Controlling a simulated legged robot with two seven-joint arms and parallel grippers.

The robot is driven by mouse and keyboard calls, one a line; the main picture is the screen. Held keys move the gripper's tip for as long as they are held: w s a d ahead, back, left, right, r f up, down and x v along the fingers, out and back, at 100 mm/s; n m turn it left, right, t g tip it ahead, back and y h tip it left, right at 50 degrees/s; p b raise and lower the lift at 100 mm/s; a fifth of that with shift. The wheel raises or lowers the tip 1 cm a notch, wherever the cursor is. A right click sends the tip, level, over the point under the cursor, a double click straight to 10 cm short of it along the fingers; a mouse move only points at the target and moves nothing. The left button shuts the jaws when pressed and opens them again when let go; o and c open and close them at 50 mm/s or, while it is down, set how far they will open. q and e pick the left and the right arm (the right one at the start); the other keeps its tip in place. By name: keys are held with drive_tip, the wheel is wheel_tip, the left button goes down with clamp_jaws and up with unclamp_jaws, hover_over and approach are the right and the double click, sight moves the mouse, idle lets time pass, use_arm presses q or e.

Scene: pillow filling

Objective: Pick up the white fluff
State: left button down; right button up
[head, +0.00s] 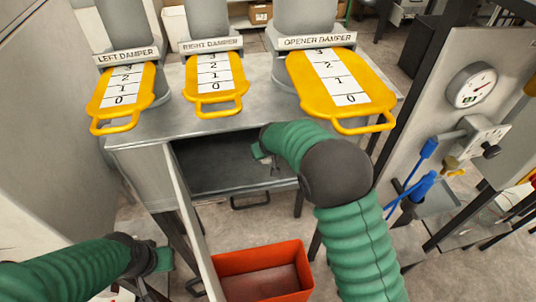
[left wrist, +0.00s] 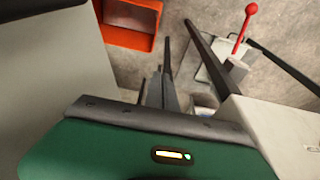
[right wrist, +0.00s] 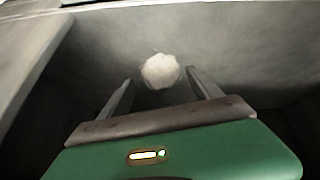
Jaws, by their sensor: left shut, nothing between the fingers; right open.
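The white fluff (right wrist: 160,70) is a small round tuft on the grey metal surface inside the machine's compartment, seen in the right wrist view. My right gripper (right wrist: 160,80) is open, with one finger to each side of the fluff in that view. I cannot tell whether the fluff is fully between the fingertips or just beyond them. In the head view my right gripper (head: 266,158) reaches into the open compartment (head: 215,172), and the fluff is hidden. My left gripper (head: 150,285) is low at the left, shut and empty; it also shows in the left wrist view (left wrist: 166,75).
The compartment's open door (head: 190,225) stands left of the opening. A red bin (head: 262,270) is below. Yellow damper plates (head: 340,88) overhang the machine top (head: 185,118). A panel with a gauge (head: 472,86) and blue-handled tools (head: 423,187) stands right.

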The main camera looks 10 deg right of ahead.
drive_tip(key=shift+x, duration=0.8)
drive_tip(key=shift+a+r, duration=0.1)
drive_tip(key=shift+a, duration=0.1)
drive_tip(key=shift+c, duration=1.3)
drive_tip(key=c, duration=1.1)
drive_tip(key=shift+s, duration=0.1)
drive_tip(key=shift+c, duration=0.2)
